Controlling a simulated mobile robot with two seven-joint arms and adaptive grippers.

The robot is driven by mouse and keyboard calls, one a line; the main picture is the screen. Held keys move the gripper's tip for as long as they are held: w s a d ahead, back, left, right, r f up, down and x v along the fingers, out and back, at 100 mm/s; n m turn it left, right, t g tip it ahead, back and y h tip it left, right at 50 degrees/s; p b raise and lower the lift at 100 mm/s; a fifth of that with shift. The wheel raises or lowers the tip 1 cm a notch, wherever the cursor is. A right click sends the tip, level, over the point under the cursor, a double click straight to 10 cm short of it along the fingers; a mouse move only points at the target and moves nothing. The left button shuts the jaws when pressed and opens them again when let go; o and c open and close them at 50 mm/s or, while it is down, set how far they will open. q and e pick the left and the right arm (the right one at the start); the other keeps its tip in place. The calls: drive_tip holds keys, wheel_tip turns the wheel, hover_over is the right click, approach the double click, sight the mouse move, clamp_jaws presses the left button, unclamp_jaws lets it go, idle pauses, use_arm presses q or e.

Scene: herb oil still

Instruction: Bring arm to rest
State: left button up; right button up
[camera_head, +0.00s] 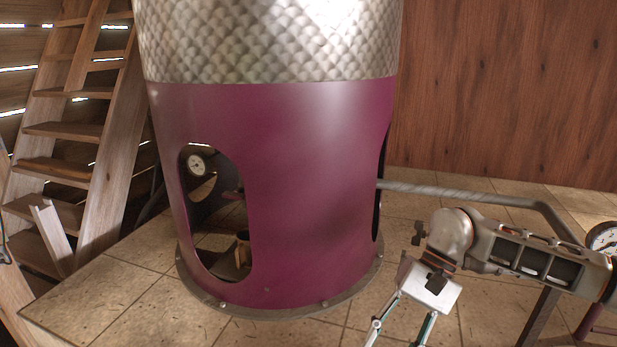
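My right arm (535,262) comes in from the right edge, roughly level, in front of the still's right side. My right gripper (401,332) hangs from its wrist and points down toward the bottom edge. Its two finger links stand apart, but the fingertips are cut off by the frame. I see nothing held in the visible part. My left gripper cannot be made out in this view.
A large purple still (310,190) with a dimpled metal upper part stands on the tiled floor (105,295). Its front opening shows a gauge (196,165). A pipe (460,193) runs right from it. Another gauge (604,238) is at the right edge. Wooden stairs (75,130) stand left.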

drive_tip(key=s+a+r+m+t+y, duration=0.2)
drive_tip(key=a+r+m+y, duration=0.1)
drive_tip(key=a+m+y, duration=0.55)
drive_tip(key=s+a+r+m+t+y, duration=0.1)
drive_tip(key=a+r+m+t+y, duration=0.3)
drive_tip(key=a+m, duration=0.65)
drive_tip(key=w+d+f+m+t+h, duration=0.1)
drive_tip(key=w+d+f+m+t, duration=0.15)
drive_tip(key=m+t, duration=0.55)
drive_tip(key=w+d+f+m+t+h, duration=0.1)
drive_tip(key=w+f+m+t, duration=0.25)
drive_tip(key=m, duration=0.85)
drive_tip(key=d+f+m+t+h, duration=0.3)
drive_tip(key=d+f+m+h, duration=0.55)
drive_tip(key=f+m, duration=0.45)
drive_tip(key=s+d+f+m+g+h, duration=0.2)
drive_tip(key=s+d+f+m, duration=0.3)
drive_tip(key=s+f+m, duration=0.1)
drive_tip(key=s+d+f+m+g+h, duration=0.3)
drive_tip(key=s+d+f+m, duration=0.2)
drive_tip(key=f, duration=0.4)
drive_tip(key=shift+s+d+f+m, duration=0.15)
drive_tip(key=shift+s+d+m, duration=0.15)
drive_tip(key=shift+s+m, duration=0.5)
